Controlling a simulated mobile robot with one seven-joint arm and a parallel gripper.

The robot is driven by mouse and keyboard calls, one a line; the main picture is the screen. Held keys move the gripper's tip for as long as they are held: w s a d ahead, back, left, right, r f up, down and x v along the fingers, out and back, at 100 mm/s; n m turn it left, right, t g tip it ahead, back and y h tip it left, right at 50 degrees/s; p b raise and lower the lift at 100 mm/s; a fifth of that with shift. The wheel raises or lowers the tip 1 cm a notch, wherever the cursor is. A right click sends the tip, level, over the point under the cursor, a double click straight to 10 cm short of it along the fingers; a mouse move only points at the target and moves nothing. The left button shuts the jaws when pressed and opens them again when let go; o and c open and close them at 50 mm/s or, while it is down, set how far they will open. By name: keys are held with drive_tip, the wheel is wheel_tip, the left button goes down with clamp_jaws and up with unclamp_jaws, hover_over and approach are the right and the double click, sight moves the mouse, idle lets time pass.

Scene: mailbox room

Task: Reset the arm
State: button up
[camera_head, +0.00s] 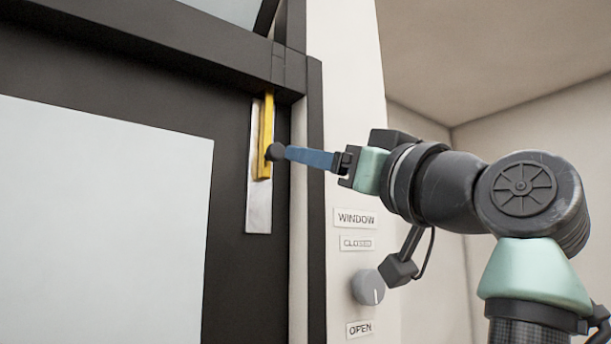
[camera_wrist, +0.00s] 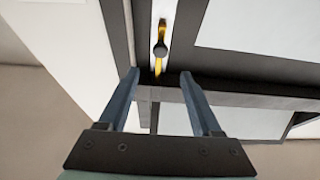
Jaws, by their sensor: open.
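My gripper (camera_head: 290,153) reaches left from my arm toward the dark door or window frame. In the wrist view, its two blue fingers (camera_wrist: 159,77) are spread apart with nothing between them. A yellow handle bar (camera_head: 263,165) stands upright on a pale metal plate (camera_head: 258,213), with a round black knob (camera_head: 275,152) sticking out. In the head view, the fingertips appear close to the knob; whether they touch it cannot be told. In the wrist view, the knob (camera_wrist: 160,50) lies beyond the fingertips, between their lines. The far finger is hidden in the head view.
A grey dial (camera_head: 367,287) is on the pale wall below the labels WINDOW (camera_head: 356,218) and CLOSED (camera_head: 357,243), with OPEN (camera_head: 360,328) beneath it. A pale panel (camera_head: 95,225) fills much of the dark frame. Open space shows above my arm.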

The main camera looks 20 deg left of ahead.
drive_tip(key=shift+s+d, duration=0.2)
drive_tip(key=shift+d, duration=0.05)
drive_tip(key=shift+f, duration=0.1)
idle(0.4)
